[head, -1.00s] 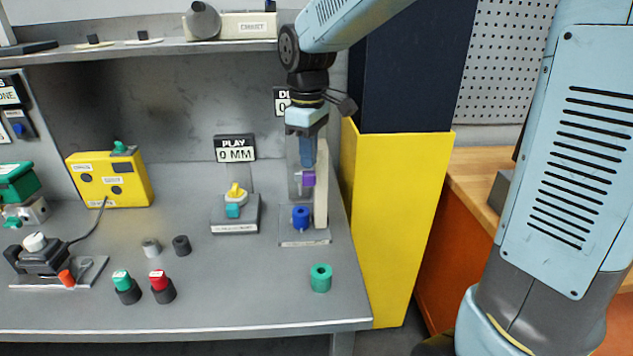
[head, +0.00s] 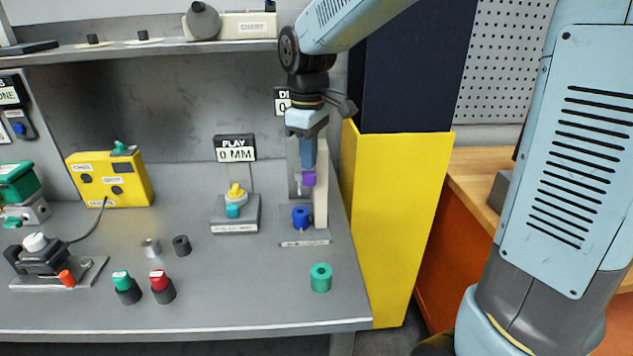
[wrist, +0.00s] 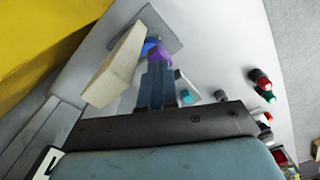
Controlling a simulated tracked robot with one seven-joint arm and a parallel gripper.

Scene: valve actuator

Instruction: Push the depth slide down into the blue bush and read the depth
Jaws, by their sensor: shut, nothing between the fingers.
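The depth slide is the purple block (head: 308,179) on the upright cream post (head: 321,185) of the depth stand. The blue bush (head: 301,217) sits on the stand's base below the slide, with a visible gap between them. My gripper (head: 308,166) is shut, pointing down, with its fingertips right at the top of the purple slide; I cannot tell if they touch. The depth display (head: 282,101) behind the arm is partly covered.
A yellow bin (head: 395,220) stands close on the right. A green bush (head: 321,277) lies at the front of the bench. The play gauge (head: 236,213), with its 0 MM display (head: 235,148), stands left of the stand. Green and red buttons (head: 160,286) are further left.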

